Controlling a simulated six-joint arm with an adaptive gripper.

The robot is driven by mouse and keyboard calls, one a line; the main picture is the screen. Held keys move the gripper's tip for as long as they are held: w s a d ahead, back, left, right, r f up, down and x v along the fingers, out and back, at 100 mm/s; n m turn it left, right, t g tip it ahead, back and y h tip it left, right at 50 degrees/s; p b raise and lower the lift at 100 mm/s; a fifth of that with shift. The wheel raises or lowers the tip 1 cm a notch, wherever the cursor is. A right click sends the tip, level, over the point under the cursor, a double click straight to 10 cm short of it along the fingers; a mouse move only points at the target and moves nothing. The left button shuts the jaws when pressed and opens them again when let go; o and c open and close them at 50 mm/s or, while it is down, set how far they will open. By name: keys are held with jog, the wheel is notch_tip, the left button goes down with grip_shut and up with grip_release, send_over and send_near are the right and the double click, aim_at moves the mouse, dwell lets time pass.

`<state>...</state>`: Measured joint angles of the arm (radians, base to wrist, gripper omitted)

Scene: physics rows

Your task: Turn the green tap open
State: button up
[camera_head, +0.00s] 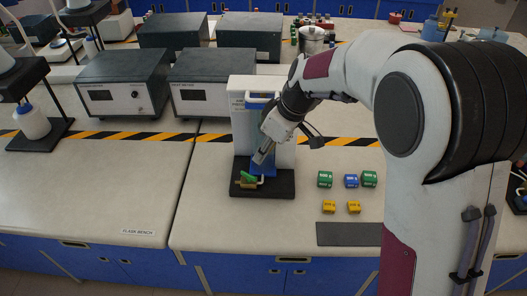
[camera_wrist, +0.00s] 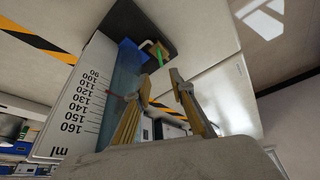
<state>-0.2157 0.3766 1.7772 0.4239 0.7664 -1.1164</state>
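The green tap handle (camera_head: 248,177) sits on a brass tap body (camera_head: 246,185) low at the front of a dispenser, above its dark base (camera_head: 272,189). The green handle also shows in the wrist view (camera_wrist: 158,54), beyond my fingertips. My gripper (camera_head: 261,157) points down at the front of the dispenser, just above and right of the handle. In the wrist view my gripper (camera_wrist: 161,77) has its two fingers apart with nothing between them. It appears clear of the handle; the exact gap is hard to tell.
The dispenser's white panel (camera_wrist: 78,100) carries a millilitre scale, close beside my left finger in the wrist view. Green weights (camera_head: 325,179), a blue weight (camera_head: 351,181) and yellow weights (camera_head: 329,206) stand to the right, behind a grey mat (camera_head: 348,234). The bench left of the base is clear.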

jog(key=w+d+f+m+t+h, duration=0.1)
jog(key=w+d+f+t+h, duration=0.25)
jog(key=d, duration=0.55)
jog(key=w+d+f+m+t, duration=0.1)
jog(key=w+d+f+t, duration=0.1)
jog(key=w+d+f, duration=0.45)
jog(key=s+a+y, duration=0.1)
jog(key=y, duration=0.1)
jog(key=s+a+n+t+y, duration=0.1)
jog(key=s+y, duration=0.1)
jog(key=s+a+y, duration=0.1)
jog(key=a+y, duration=0.1)
jog(key=shift+s+f+n+y, duration=0.15)
jog(key=shift+f+n+y, duration=0.2)
jog(key=shift+f+n, duration=0.05)
jog(key=s+a+r+g+y, duration=0.1)
jog(key=s+a+g+y, duration=0.1)
jog(key=s+a+y, duration=0.2)
jog(key=s+a, duration=0.3)
jog(key=a, duration=0.1)
jog(key=shift+s+a+r+y, duration=0.2)
jog(key=shift+a+r+y, duration=0.1)
jog(key=shift+y, duration=0.1)
